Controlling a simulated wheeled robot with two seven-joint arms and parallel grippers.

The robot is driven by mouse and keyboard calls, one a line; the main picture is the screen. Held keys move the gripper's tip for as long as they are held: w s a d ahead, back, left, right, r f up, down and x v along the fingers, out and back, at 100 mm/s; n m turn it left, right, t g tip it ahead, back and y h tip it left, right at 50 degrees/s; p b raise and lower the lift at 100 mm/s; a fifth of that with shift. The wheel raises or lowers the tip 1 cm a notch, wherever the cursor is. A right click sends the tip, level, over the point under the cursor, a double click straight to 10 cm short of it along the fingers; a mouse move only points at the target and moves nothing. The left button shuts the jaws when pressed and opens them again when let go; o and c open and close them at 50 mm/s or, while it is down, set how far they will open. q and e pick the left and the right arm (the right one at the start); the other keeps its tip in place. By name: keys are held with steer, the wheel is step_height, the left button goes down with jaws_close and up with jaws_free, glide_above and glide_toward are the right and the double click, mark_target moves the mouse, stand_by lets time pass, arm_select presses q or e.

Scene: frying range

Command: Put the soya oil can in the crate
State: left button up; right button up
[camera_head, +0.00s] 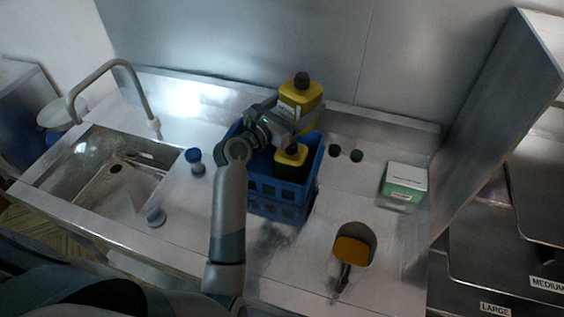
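A yellow oil can with a dark cap and a pale label (301,93) is upright at the back of the blue crate (322,163), higher than the crate's rim. The label is too small to read surely. My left gripper (300,121) is at this can's lower front, with its fingers closed against it. A second yellow can with a dark cap (291,160) stands inside the crate at the front right. My forearm hides the crate's left part. My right gripper is not in view.
A sink (115,180) with a tall tap (140,88) is at left. Small blue-capped shakers (194,158) stand between sink and crate. A wall panel bounds the counter.

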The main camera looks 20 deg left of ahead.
arm_select(q)
steer(key=shift+w+d, duration=0.1)
steer(key=shift+w, duration=0.35)
steer(key=shift+s+r, duration=0.2)
steer(key=shift+s, duration=0.1)
steer(key=shift+s+a, duration=0.15)
steer(key=shift+a, duration=0.05)
steer(key=shift+a+f, duration=0.4)
steer(key=shift+f, duration=0.05)
steer(key=s+a+f+b, duration=0.2)
steer(key=a+f+b, duration=0.3)
steer(key=a, duration=0.5)
steer(key=shift+s+a+f+b, duration=0.15)
steer(key=shift+s+f+b, duration=0.25)
steer(key=shift+f, duration=0.2)
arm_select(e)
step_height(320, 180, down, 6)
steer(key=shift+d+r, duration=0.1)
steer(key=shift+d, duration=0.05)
arm_select(q)
step_height(320, 180, down, 4)
steer(key=b, duration=0.5)
steer(key=shift+b, duration=0.3)
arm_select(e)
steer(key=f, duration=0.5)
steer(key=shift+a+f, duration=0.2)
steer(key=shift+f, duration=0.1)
